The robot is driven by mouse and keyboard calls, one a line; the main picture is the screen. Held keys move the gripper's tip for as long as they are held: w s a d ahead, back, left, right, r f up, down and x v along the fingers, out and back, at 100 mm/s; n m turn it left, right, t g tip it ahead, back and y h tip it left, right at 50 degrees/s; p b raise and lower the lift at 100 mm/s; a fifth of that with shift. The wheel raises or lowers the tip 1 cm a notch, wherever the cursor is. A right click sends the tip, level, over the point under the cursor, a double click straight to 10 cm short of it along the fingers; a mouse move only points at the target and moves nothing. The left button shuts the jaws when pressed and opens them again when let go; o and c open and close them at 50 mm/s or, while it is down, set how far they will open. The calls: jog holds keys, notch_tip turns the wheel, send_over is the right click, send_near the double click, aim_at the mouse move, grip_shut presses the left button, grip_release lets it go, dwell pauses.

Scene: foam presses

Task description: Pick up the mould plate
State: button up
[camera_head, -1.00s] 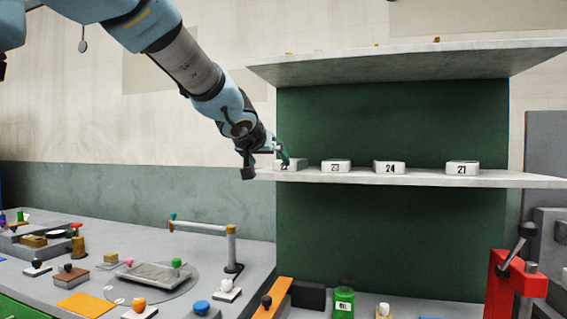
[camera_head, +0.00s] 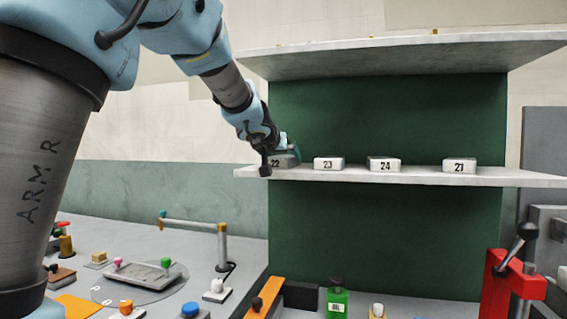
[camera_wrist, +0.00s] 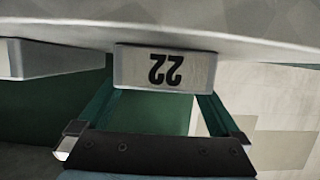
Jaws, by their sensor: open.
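The head view partly hides the block behind my gripper.
Blocks marked 23 (camera_head: 329,164), 24 (camera_head: 384,164) and 21 (camera_head: 459,165) stand to the right on the shelf (camera_head: 420,178). A higher shelf (camera_head: 400,58) hangs above. A bench (camera_head: 195,255) with a grey plate (camera_head: 147,275) and knobs lies below left.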

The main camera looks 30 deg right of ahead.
jog(key=shift+x, duration=1.3)
jog(key=shift+c, duration=0.2)
jog(key=shift+r, duration=0.1)
grip_shut()
